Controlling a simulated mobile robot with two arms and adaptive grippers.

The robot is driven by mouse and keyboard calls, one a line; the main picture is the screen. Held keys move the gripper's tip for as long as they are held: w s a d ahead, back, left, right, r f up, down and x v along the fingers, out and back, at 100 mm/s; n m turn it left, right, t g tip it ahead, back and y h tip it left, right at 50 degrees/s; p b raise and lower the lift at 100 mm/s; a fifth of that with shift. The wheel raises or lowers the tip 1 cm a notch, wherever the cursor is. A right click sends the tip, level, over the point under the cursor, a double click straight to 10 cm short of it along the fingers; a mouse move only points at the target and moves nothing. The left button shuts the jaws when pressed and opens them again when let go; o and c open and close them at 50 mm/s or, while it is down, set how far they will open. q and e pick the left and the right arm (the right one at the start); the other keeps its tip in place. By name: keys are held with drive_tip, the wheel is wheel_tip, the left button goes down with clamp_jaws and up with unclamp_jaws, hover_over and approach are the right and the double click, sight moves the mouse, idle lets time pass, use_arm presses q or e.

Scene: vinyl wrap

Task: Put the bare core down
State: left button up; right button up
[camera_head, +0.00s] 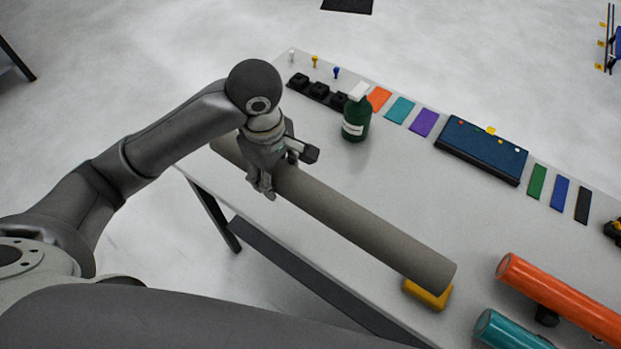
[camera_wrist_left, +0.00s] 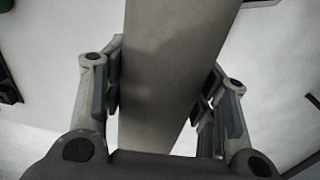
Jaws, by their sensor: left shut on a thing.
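The bare core (camera_head: 350,215) is a long grey-brown tube that slants from upper left to lower right over the near part of the table. My left gripper (camera_head: 262,185) is shut on it near its far-left end. In the left wrist view the core (camera_wrist_left: 175,70) runs between the two fingers of my left gripper (camera_wrist_left: 165,95). The core's right end shows above a yellow block (camera_head: 427,294); I cannot tell whether they touch. My right gripper does not show.
The grey table (camera_head: 400,180) holds a green bottle (camera_head: 356,115), colour swatches, and a dark blue case (camera_head: 482,150) along its far side. An orange roll (camera_head: 560,298) and a teal roll (camera_head: 508,332) lie at the lower right. The middle of the table is clear.

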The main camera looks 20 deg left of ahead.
use_arm(q)
drive_tip(key=w+a+f, duration=0.1)
drive_tip(key=w+f, duration=0.1)
drive_tip(key=w, duration=0.2)
drive_tip(key=w+a+f, duration=0.1)
drive_tip(key=w+f, duration=0.2)
drive_tip(key=w, duration=0.1)
drive_tip(key=w+a+f, duration=0.2)
drive_tip(key=w+f, duration=0.1)
drive_tip(key=w, duration=0.1)
drive_tip(key=shift+w+f, duration=0.1)
drive_tip(key=shift+f, duration=0.1)
drive_tip(key=shift+w+a+f, duration=0.2)
drive_tip(key=shift+w+f, duration=0.35)
drive_tip(key=shift+f, duration=1.7)
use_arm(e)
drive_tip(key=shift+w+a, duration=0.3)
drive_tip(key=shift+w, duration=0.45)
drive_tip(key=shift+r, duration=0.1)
use_arm(q)
drive_tip(key=o, duration=1.3)
drive_tip(key=shift+c, duration=0.2)
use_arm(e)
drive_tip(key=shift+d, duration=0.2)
